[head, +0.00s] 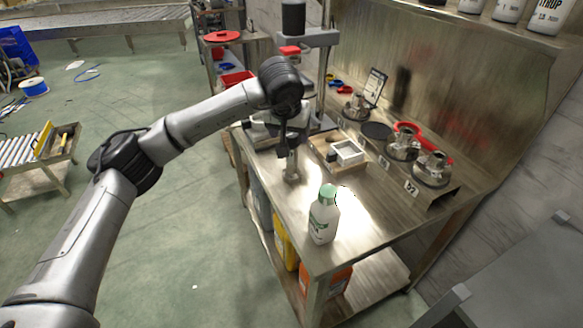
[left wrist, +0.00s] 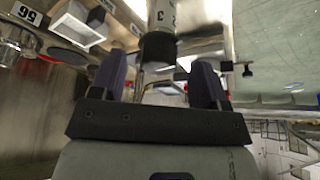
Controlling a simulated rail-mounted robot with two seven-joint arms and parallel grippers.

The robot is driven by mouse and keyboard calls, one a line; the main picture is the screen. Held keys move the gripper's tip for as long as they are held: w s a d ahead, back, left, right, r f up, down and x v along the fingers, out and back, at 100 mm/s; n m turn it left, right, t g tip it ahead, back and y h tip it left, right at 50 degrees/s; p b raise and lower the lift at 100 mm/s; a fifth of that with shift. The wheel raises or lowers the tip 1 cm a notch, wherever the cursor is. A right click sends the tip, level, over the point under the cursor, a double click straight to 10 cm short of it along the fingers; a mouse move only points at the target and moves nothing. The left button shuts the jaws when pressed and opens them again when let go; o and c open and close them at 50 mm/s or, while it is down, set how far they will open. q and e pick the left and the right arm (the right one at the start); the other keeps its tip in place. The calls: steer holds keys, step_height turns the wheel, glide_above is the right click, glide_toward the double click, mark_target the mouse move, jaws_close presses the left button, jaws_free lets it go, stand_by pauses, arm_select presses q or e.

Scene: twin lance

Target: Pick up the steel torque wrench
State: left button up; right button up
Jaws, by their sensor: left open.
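I cannot make out a steel torque wrench for certain. My left gripper (head: 290,146) hangs above the steel bench (head: 285,215), near its left edge. In the left wrist view its two dark fingers (left wrist: 158,74) stand apart, open. A grey cylinder with a black end (left wrist: 160,30) shows beyond the fingers, and a thin metal piece shows between them; I cannot tell what either belongs to. In the head view a small metallic piece (head: 291,172) shows just under the gripper, partly hidden by it. My right gripper is not in view.
A white bottle with a green cap (head: 323,222) stands near the bench's front. A white open box (head: 348,152) sits in a tray right of the gripper. Several metal fittings (head: 404,143) stand along the back. A press-like stand (head: 322,85) rises behind the arm.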

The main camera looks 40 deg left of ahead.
mark_target(292, 162)
arm_select(q)
steer(key=b+x, duration=0.1)
steer(key=x, duration=0.3)
steer(key=shift+w+b, duration=0.1)
steer(key=shift+b, duration=0.2)
steer(key=shift+c, duration=0.5)
jaws_close()
steer(key=shift+r, duration=0.1)
